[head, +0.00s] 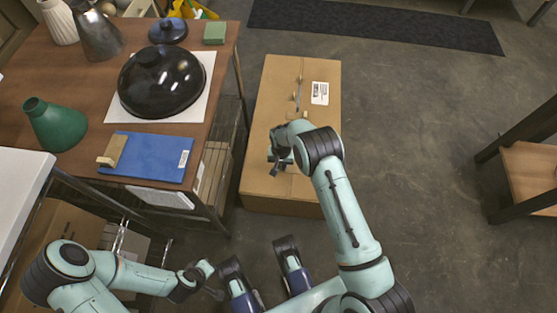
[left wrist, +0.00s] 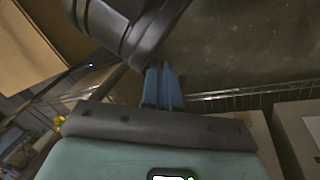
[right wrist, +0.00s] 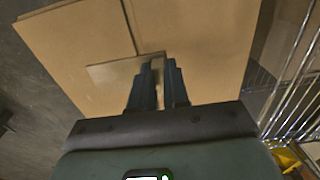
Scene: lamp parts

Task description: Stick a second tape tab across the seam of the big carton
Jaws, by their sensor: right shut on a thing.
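The big carton (head: 257,130) stands on the floor beside the table, with a white label (head: 320,93) on its top. Its seam (head: 300,70) runs lengthwise and also shows in the right wrist view (right wrist: 130,25). My right gripper (head: 277,165) is over the near part of the carton. In the right wrist view its fingers (right wrist: 158,82) are shut on a thin tan tape tab (right wrist: 112,82), which lies over the line of the seam. I cannot tell whether the tab touches the cardboard. My left gripper (left wrist: 163,85) looks shut and empty, low and left of my base.
The brown table (head: 75,85) at left holds a black dome (head: 160,80), a green vase (head: 55,123) and a blue board (head: 160,160) with a tan block (head: 112,150). A wooden stool (head: 530,170) stands at right. Floor right of the carton is free.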

